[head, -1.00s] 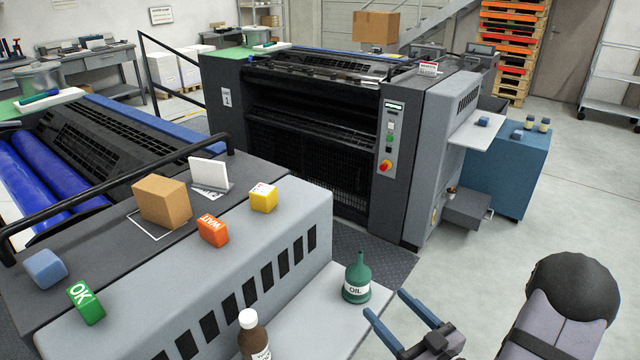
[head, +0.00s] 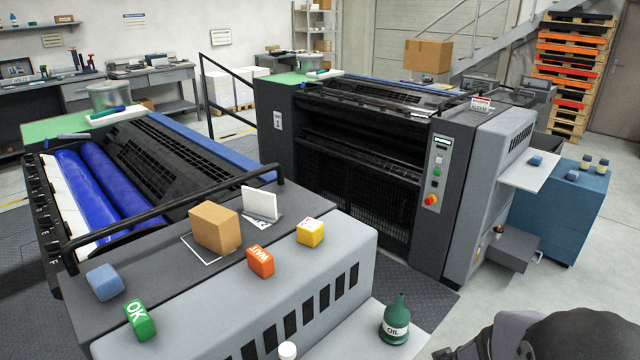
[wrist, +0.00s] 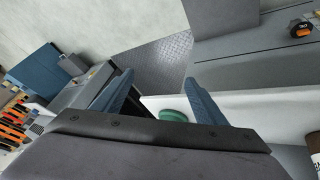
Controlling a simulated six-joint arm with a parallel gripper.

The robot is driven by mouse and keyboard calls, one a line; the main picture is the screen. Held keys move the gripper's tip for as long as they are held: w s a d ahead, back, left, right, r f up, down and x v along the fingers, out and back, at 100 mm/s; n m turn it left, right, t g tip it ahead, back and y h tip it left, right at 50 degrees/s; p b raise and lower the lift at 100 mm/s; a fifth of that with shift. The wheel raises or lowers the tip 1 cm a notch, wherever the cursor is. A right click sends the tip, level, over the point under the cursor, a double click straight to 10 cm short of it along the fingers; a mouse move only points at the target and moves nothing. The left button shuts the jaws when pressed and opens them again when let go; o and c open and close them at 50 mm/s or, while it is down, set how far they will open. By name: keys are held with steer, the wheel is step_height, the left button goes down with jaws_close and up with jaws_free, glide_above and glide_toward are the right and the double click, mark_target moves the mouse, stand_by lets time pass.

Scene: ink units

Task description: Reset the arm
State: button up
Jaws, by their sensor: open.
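My gripper (wrist: 158,92) is open in the wrist view, its two blue fingers spread apart. Nothing is held between them. A green round shape (wrist: 172,114), seemingly the oil bottle, shows partly beyond the gap and is cut off by the gripper body. In the head view my dark arm is at the bottom right edge, and the fingers are out of frame there. The green oil bottle (head: 395,322) stands upright on the pale ledge, to the left of my arm.
On the near press unit are a cardboard box (head: 215,228), an orange WAIT block (head: 260,261), a yellow block (head: 310,232), a green OK block (head: 139,320) and a blue block (head: 104,282). A white-capped bottle (head: 287,351) is cut off below. Floor (head: 560,285) at right is clear.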

steer(key=s+a+m+g+y+b, duration=0.1)
steer(key=s+a+m+g+b, duration=0.15)
steer(key=s+a+g, duration=0.65)
steer(key=s+a+r+t+p, duration=0.1)
steer(key=s+r+t+p, duration=0.2)
steer(key=r+p, duration=0.9)
steer(key=shift+s+r+p, duration=0.3)
steer(key=shift+s+p, duration=0.2)
steer(key=shift+s, duration=0.25)
